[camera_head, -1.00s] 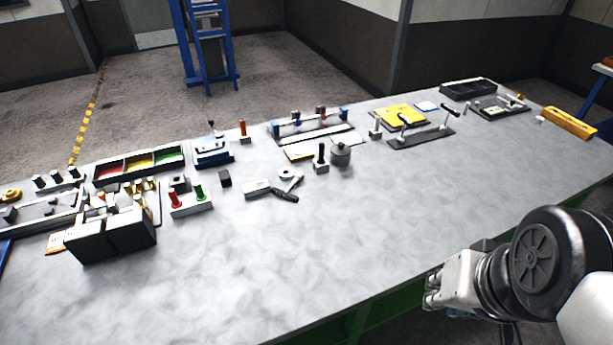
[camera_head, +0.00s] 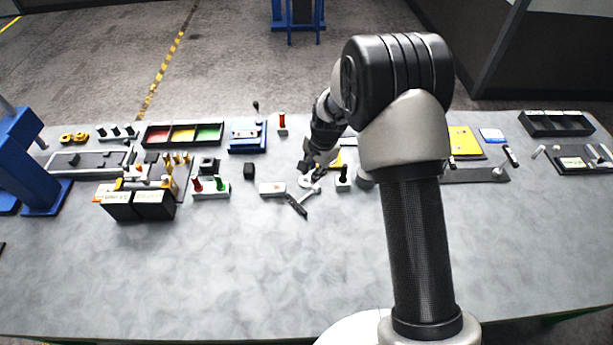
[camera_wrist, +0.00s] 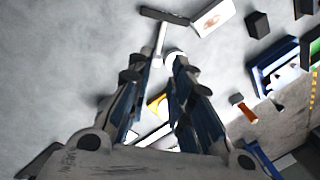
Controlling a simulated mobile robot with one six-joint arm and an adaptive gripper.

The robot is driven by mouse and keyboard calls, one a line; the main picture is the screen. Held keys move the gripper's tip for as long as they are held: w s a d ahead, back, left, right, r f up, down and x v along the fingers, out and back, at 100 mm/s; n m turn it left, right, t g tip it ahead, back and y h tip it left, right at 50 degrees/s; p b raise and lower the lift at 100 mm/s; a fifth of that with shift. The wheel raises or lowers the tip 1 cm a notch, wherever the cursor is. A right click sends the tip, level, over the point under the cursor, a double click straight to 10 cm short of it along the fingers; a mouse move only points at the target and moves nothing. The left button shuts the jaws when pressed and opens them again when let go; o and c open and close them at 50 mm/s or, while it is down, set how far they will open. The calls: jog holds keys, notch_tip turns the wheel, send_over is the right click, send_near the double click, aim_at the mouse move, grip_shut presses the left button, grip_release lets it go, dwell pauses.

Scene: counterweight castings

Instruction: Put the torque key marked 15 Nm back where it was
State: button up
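No 15 Nm marking is legible, so I cannot tell which tool is the named torque key. A red handle (camera_head: 197,184) and a green handle (camera_head: 219,182) stand upright in a white block (camera_head: 211,194). A black-handled tool (camera_head: 343,173) stands in a small pale block. An orange-red handle (camera_head: 282,120) stands alone near the back edge; it also shows in the wrist view (camera_wrist: 243,108). My gripper (camera_wrist: 155,72) is open, with nothing visibly held.
A white box (camera_head: 272,189) and black cube (camera_head: 249,171) lie left of my gripper. A blue fixture (camera_head: 247,137) and a tray with red, yellow and green compartments (camera_head: 183,134) stand behind. My arm hides part of the table. The front of the table (camera_head: 230,285) is clear.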

send_over(307, 195)
jog(key=s, duration=0.2)
notch_tip(307, 195, down, 12)
jog(key=shift+d+f, duration=0.1)
jog(key=shift+f, duration=0.15)
jog(key=shift+w+f, duration=0.25)
jog(key=shift+f, duration=0.6)
jog(key=shift+w+f, duration=0.25)
jog(key=shift+f, duration=0.6)
jog(key=shift+w+f, duration=0.25)
jog(key=shift+f, duration=0.6)
jog(key=shift+c, duration=0.2)
grip_shut()
